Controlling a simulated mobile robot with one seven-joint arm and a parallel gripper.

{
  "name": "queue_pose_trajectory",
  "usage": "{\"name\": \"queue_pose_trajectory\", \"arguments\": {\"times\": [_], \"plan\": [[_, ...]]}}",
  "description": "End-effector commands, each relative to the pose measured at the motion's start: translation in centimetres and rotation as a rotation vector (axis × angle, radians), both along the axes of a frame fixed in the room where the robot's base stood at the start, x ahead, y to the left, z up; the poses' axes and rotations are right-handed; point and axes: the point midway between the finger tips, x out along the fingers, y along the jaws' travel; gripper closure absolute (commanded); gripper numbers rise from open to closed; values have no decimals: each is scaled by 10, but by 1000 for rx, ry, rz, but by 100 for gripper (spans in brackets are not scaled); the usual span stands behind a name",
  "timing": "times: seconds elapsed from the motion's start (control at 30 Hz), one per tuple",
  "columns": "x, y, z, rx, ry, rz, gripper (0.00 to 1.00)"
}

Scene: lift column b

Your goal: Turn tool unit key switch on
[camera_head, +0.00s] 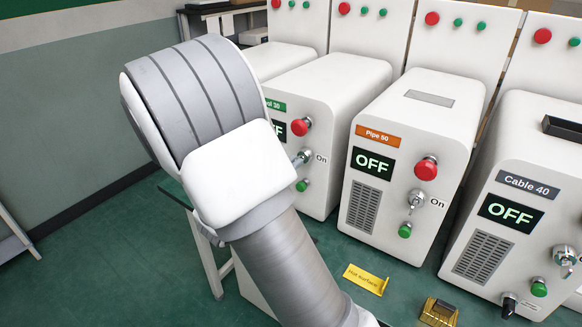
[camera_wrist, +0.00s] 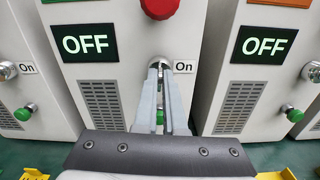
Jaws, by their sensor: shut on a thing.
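The tool unit (camera_head: 330,120) is a white cabinet with a green label that reads "ool 30", its start hidden by my arm. Its display (camera_wrist: 88,43) reads OFF. Its key switch (camera_head: 302,158) sits below a red button, with "On" printed to its right. In the wrist view, my gripper (camera_wrist: 161,72) is at this switch, its two fingers close together and shut on the key (camera_wrist: 160,64). The fingers hide most of the key, so its angle is unclear. In the head view my arm hides the gripper.
The Pipe 50 unit (camera_head: 410,150) and Cable 40 unit (camera_head: 520,190) stand to the right, both showing OFF. A red button (camera_wrist: 159,6) is just above my fingers and a green button (camera_wrist: 160,117) below. A yellow "Hot surface" sign (camera_head: 366,279) lies in front.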

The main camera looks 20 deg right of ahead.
Motion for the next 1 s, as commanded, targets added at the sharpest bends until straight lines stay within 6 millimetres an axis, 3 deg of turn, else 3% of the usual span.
{"name": "queue_pose_trajectory", "arguments": {"times": [1.0], "plan": [[-4,-3,-8,467,-704,0,100]]}}
